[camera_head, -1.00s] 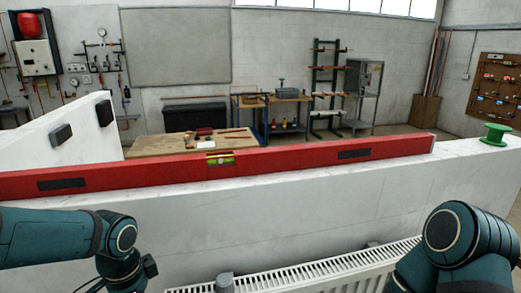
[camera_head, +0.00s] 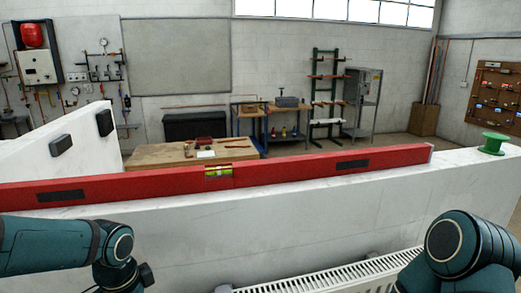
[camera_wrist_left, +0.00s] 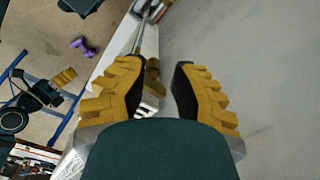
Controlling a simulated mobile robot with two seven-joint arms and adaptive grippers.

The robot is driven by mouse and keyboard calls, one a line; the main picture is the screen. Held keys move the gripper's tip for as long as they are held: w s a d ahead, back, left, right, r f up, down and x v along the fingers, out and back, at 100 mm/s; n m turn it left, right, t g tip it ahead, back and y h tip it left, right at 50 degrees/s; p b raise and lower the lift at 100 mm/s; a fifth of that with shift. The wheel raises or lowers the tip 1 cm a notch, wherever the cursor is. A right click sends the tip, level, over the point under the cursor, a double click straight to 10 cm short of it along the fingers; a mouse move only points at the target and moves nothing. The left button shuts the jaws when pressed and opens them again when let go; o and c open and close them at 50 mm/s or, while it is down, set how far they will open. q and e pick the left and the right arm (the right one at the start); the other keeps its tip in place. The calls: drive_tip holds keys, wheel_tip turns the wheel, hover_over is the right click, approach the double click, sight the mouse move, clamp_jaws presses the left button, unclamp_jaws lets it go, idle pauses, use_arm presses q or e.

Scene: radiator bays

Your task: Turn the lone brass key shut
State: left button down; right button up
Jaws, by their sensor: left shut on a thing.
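My left gripper (camera_wrist_left: 160,85) is in the left wrist view, its two yellow ridged fingers on either side of a narrow gap. A brass-coloured piece (camera_wrist_left: 153,76), which looks like the key, shows at the inner side of the left finger and is partly hidden by it. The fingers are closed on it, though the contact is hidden. My right gripper (camera_wrist_left: 64,77) seems to show small and dark with yellow pads at the left of that view; its opening is unclear. In the head view both grippers are out of sight below the arms.
A white wall (camera_head: 300,215) crosses in front of me, with a red spirit level (camera_head: 280,167) and a green spool (camera_head: 493,143) on top. A white radiator (camera_head: 345,276) is on its near side. A purple dumbbell (camera_wrist_left: 82,46) lies on the floor.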

use_arm(q)
drive_tip(key=shift+s+a+f, duration=0.1)
drive_tip(key=shift+s+a, duration=0.05)
drive_tip(key=shift+a, duration=0.3)
drive_tip(key=r+p, duration=0.1)
drive_tip(key=r, duration=0.2)
drive_tip(key=r+p, duration=0.2)
drive_tip(key=shift+w+r, duration=0.2)
drive_tip(key=shift+r, duration=0.2)
drive_tip(key=shift+s+d+r, duration=0.15)
drive_tip(key=shift+d, duration=0.05)
drive_tip(key=shift+s+d+r, duration=0.35)
drive_tip(key=shift+s+d, duration=0.25)
drive_tip(key=shift+s, duration=0.15)
drive_tip(key=shift+s, duration=0.1)
drive_tip(key=shift+f, duration=0.1)
